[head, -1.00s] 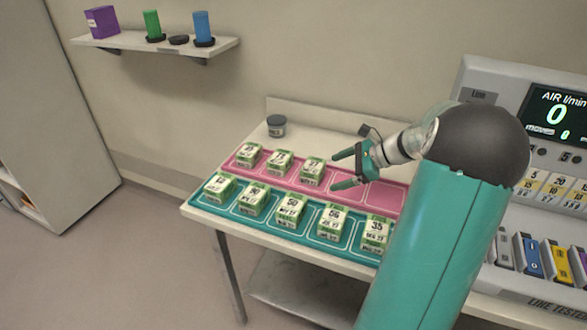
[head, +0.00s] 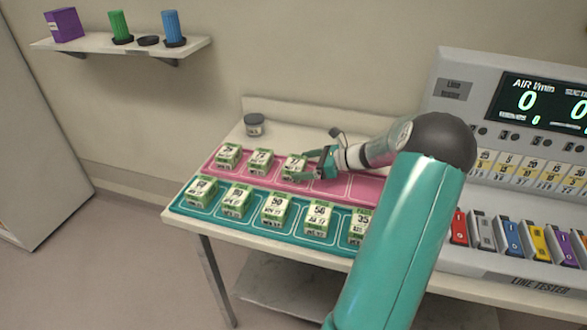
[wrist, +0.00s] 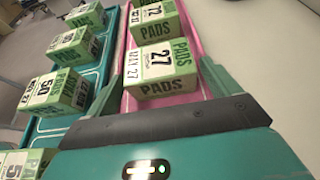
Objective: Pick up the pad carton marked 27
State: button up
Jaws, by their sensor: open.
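The pad carton marked 27 (wrist: 160,62) is a small green and white box. In the head view it is the rightmost carton (head: 293,166) in the pink row. My gripper (head: 301,166) is open at its right side, with one finger on the far side and one on the near side. In the wrist view the fingers of my gripper (wrist: 165,75) flank the near end of the carton, with no clear grip on it. The carton sits upright on the pink tray (head: 362,188).
Two more cartons (head: 261,161) (head: 228,156) stand left of it in the pink row. The teal tray (head: 188,209) in front holds several cartons. A dark jar (head: 254,124) stands behind. A line tester (head: 452,130) is at right. Pink slots right of the carton are empty.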

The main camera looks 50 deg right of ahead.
aim_at(290, 166)
jog(key=x, duration=0.5)
jog(key=shift+w+a+r, duration=0.1)
jog(key=shift+w+a, duration=0.1)
jog(key=shift+w, duration=0.05)
jog(key=c, duration=0.9)
jog(key=shift+o, duration=0.2)
jog(key=shift+r, duration=0.1)
